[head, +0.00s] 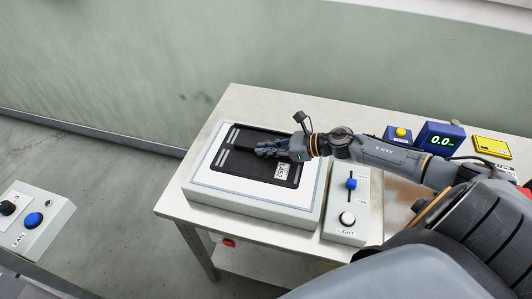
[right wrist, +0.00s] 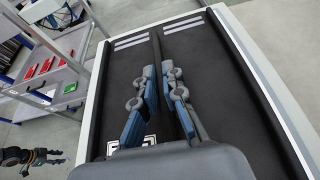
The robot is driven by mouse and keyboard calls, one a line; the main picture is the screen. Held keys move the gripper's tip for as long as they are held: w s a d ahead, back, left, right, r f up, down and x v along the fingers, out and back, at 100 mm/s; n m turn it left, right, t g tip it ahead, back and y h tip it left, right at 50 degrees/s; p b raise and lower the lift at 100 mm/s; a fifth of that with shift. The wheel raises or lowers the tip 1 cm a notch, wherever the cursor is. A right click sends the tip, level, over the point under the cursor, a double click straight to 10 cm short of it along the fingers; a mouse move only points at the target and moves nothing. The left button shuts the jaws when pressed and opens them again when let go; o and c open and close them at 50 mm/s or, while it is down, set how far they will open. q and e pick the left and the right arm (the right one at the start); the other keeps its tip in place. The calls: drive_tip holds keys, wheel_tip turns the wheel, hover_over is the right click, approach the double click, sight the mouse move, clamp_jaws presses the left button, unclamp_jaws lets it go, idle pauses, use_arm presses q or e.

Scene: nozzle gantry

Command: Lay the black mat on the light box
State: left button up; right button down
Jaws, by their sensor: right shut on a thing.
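The black mat (head: 238,166) has grey stripes at one end, a raised black rib along its middle and a white label. It is over the white top of the light box (head: 215,182), with a white margin showing around it. I cannot tell if it rests fully on the panel. My right gripper (head: 260,151) is above the mat, its fingers shut on the rib. In the right wrist view the gripper (right wrist: 159,70) has one finger on each side of the rib, and the mat (right wrist: 222,80) spreads below.
The light control (head: 345,215) with a blue slider and white button stands right of the light box on the table (head: 240,98). A blue display (head: 440,138) and yellow box (head: 492,147) are farther right. A fan control (head: 35,222) is at far left.

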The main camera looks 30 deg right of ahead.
drive_tip(key=shift+f+p, duration=0.3)
drive_tip(key=shift+f, duration=0.8)
use_arm(q)
drive_tip(key=shift+w+a+r, duration=0.1)
drive_tip(key=shift+w+r, duration=0.05)
drive_tip(key=shift+r, duration=0.45)
use_arm(e)
drive_tip(key=shift+f+b, duration=0.2)
drive_tip(key=shift+b, duration=0.1)
drive_tip(key=c, duration=1.4)
unclamp_jaws()
drive_tip(key=shift+c, duration=0.2)
use_arm(q)
drive_tip(key=shift+f, duration=0.15)
use_arm(e)
drive_tip(key=shift+s, duration=0.1)
